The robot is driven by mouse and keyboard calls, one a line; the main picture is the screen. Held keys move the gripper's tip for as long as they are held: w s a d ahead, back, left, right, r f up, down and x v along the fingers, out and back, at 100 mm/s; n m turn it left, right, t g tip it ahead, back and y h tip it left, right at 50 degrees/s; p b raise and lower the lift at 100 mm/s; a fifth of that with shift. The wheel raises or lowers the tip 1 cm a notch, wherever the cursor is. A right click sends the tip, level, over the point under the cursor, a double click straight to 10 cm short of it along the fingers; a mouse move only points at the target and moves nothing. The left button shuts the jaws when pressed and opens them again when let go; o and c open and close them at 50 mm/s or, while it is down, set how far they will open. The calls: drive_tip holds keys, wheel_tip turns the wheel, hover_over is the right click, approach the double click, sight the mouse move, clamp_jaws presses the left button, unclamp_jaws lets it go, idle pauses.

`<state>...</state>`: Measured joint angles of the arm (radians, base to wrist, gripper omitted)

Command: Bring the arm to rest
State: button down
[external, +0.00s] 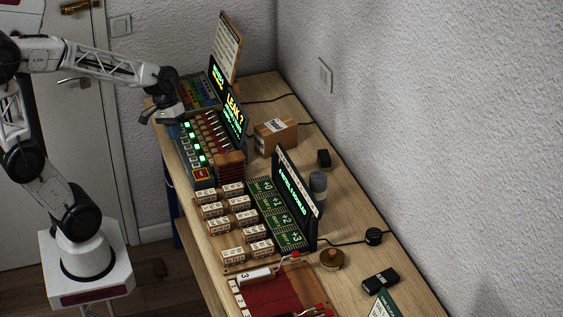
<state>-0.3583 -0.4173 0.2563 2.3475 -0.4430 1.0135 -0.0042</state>
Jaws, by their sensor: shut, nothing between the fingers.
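My arm stands on a white pedestal (88,275) at the left and reaches over to the far left end of the wooden table (385,250). My gripper (150,119) is shut and empty near the table's far left edge. It is close to the left side of a dark console (200,150) with rows of lit green keys and red parts. The fingertips are small and dark here, and I cannot tell their exact height above the table. No object shows in the fingers.
A lit screen (230,105) and an upright clipboard (227,48) stand behind the console. Several lettered blocks (218,222), a second screen (297,195), a cardboard box (275,136), a grey cylinder (318,185) and a brass disc (332,260) crowd the table. A wall borders its right side.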

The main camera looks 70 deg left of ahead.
drive_tip(key=s+d+r+m+t+y, duration=0.1)
drive_tip(key=s+d+r+m+y, duration=0.3)
drive_tip(key=s+d+m, duration=0.3)
drive_tip(key=shift+s+d+r, duration=0.5)
drive_tip(key=shift+s+d, duration=0.05)
drive_tip(key=shift+s, duration=0.75)
